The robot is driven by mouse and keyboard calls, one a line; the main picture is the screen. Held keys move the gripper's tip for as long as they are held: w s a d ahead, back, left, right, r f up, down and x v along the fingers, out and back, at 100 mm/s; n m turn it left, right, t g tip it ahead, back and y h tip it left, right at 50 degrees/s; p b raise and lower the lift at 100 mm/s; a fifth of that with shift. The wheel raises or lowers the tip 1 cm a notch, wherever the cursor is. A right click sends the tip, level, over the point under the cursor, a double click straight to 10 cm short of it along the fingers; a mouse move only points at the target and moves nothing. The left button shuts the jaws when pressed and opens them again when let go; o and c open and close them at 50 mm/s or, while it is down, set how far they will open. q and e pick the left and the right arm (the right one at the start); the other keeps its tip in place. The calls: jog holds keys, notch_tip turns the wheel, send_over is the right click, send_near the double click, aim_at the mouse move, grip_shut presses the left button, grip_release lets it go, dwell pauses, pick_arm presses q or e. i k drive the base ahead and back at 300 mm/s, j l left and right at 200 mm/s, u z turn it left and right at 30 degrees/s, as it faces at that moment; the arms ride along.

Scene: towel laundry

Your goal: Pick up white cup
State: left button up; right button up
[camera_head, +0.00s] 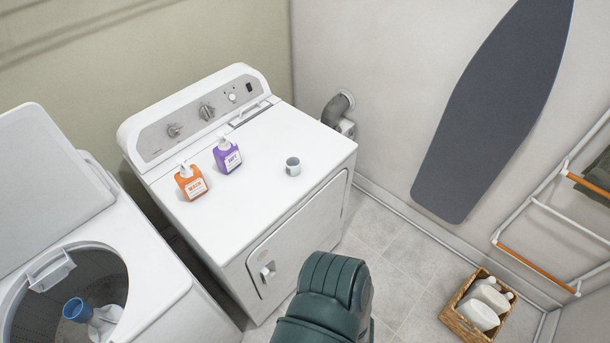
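A small white cup (293,167) stands upright on the flat top of the white dryer (262,187), right of the middle. Its open rim faces up and its inside looks grey. It stands apart from the two bottles to its left, and nothing covers it. Neither my left nor my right gripper shows in the head view.
An orange bottle (190,183) and a purple bottle (227,156) stand left of the cup. The open washer (150,252) holds a blue-capped white container (97,318). A basket of white bottles (460,322) sits on the floor. A grey ironing board (490,115) leans against the wall.

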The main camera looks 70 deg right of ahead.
aim_at(292, 163)
jog(key=z, duration=2.2)
